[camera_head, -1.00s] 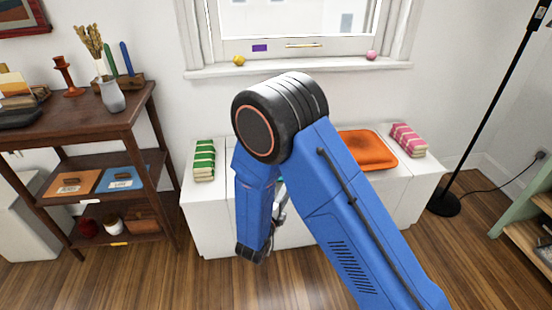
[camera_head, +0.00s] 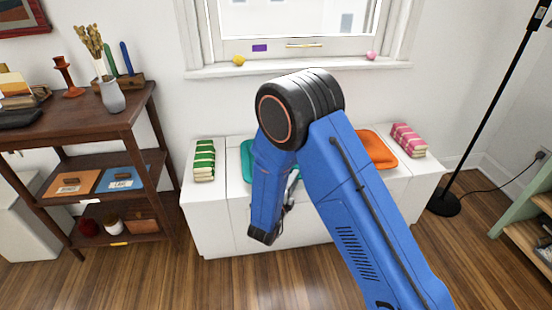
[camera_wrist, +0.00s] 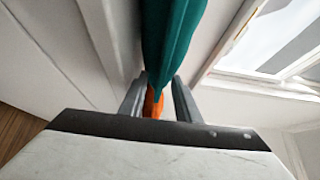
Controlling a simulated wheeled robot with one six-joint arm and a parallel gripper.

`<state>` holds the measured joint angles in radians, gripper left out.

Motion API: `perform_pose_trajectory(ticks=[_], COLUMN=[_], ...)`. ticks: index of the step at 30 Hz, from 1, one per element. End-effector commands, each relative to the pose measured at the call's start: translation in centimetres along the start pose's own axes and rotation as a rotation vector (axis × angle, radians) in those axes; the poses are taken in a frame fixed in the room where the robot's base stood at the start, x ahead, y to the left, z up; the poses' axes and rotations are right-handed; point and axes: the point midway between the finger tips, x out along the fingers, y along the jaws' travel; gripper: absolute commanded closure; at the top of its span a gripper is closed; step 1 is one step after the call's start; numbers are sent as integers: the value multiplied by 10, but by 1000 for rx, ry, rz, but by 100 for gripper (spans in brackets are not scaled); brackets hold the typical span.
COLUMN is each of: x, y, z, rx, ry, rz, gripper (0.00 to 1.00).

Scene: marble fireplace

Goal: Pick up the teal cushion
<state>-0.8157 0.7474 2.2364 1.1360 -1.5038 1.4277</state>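The teal cushion (camera_head: 246,162) lies on the white bench, left of the orange cushion, and my arm hides most of it in the head view. In the wrist view the teal cushion (camera_wrist: 172,35) is close and seen nearly edge-on, narrowing down towards the space between my fingers. My gripper (camera_wrist: 157,92) has its two fingers apart, with a gap between them. I cannot tell whether either finger touches the cushion. In the head view my gripper (camera_head: 287,205) is mostly hidden behind the arm, low in front of the bench.
The white bench (camera_head: 215,228) stands under the window. It also bears green-striped cloth (camera_head: 204,160), the orange cushion (camera_head: 377,148) and pink-striped cloth (camera_head: 409,140). A dark wooden shelf unit (camera_head: 120,122) stands left and a black lamp pole (camera_head: 490,90) right. Floor in front is clear.

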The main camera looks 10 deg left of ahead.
Motion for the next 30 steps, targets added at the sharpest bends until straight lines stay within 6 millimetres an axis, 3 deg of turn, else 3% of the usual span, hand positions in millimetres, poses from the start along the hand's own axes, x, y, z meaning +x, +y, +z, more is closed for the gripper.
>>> perform_pose_trajectory(ticks=[1,4,5,17,22,30], x=[0,0,0,0,0,0], y=[0,0,0,-4,-20,-63], z=[0,0,0,0,0,0], rx=[0,0,0,2,3,4], ry=[0,0,0,0,0,1], rz=[0,0,0,-1,-2,-2], gripper=[75,99,100,100,100,100])
